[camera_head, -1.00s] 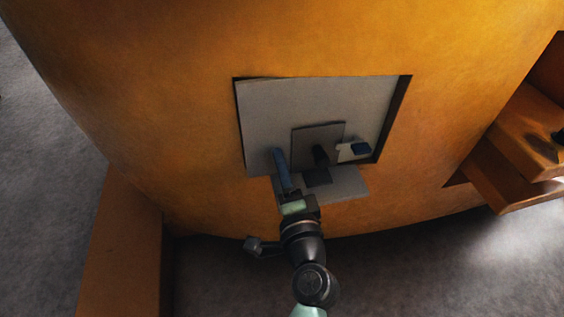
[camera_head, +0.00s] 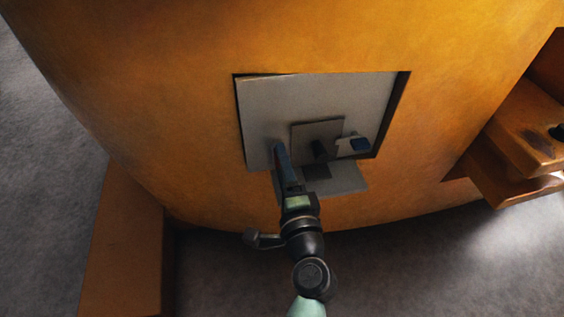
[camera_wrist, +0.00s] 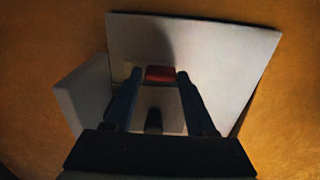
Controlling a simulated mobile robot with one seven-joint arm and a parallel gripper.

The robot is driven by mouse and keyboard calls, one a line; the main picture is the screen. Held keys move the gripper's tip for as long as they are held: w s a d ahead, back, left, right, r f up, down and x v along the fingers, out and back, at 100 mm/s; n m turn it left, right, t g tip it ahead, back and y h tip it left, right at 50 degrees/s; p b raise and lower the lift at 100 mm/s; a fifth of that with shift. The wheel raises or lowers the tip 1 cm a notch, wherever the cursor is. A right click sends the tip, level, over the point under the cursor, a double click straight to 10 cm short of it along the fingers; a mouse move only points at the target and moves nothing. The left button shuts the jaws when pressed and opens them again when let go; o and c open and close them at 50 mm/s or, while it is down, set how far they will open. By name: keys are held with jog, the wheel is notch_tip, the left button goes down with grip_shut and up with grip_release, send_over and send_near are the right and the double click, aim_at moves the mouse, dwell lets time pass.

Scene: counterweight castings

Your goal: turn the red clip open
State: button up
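A small red clip (camera_wrist: 160,74) shows in the wrist view against a pale grey panel (camera_wrist: 210,60). My gripper (camera_wrist: 157,80) is open, with one blue finger on each side of the clip. The fingertips are close to it, but I cannot tell whether they touch it. In the head view my gripper (camera_head: 280,150) reaches the left part of the same panel (camera_head: 310,95). The clip does not show there, and my gripper seems to cover it.
The panel sits in a recess of a large orange casting (camera_head: 200,110). A dark grey plate (camera_head: 303,134) with a dark peg (camera_head: 320,150) and a blue block (camera_head: 360,144) lie right of my gripper. A pale ledge (camera_head: 350,182) juts out below. Orange blocks stand at both sides.

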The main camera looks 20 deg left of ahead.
jog(key=shift+o, duration=1.2)
jog(key=v, duration=1.3)
jog(key=shift+p, duration=0.4)
